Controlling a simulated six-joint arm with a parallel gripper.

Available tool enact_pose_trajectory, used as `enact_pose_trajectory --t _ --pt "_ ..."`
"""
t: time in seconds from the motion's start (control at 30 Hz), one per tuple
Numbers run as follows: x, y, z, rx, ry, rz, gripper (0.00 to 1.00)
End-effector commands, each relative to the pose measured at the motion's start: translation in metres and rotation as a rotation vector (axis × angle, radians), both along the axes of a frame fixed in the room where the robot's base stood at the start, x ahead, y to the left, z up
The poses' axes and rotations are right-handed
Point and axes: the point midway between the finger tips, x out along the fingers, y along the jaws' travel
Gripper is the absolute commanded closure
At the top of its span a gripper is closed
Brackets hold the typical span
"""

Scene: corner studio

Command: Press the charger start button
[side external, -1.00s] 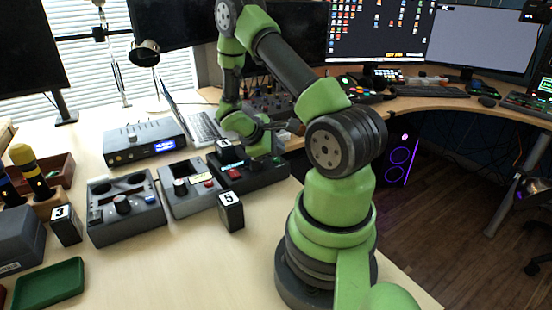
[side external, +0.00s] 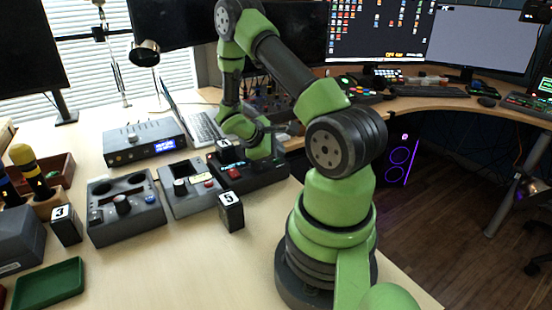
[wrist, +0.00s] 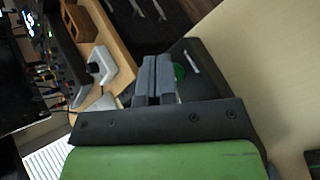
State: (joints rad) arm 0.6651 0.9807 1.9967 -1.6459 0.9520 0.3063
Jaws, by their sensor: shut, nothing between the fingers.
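The charger seems to be the dark box with slots (wrist: 207,75) under my gripper in the wrist view. A round green button (wrist: 180,71) on it shows just right of the fingertips. In the side view this dark box (side external: 268,180) sits on the desk beneath my wrist, with a small red part near its left end. My gripper (wrist: 158,60) is shut and empty, its two grey fingers side by side over the box. The fingers partly hide the box near the button; I cannot tell whether they touch it. In the side view my wrist hides the fingertips.
A block marked 5 (side external: 231,211) stands in front of the box. A grey device (side external: 192,190) lies left of it, and a dark device with a knob (side external: 126,210) farther left. A laptop (side external: 201,129) is behind. A green tray (side external: 48,284) lies front left. Front middle desk is clear.

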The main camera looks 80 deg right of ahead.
Motion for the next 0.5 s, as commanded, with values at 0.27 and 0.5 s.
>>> enact_pose_trajectory --t 0.27,0.5 --pt "-0.0001 0.0001 0.0076 0.000 0.000 0.000 1.00" --pt "0.0001 -0.0001 0.0122 -0.002 -0.001 -0.001 1.00"
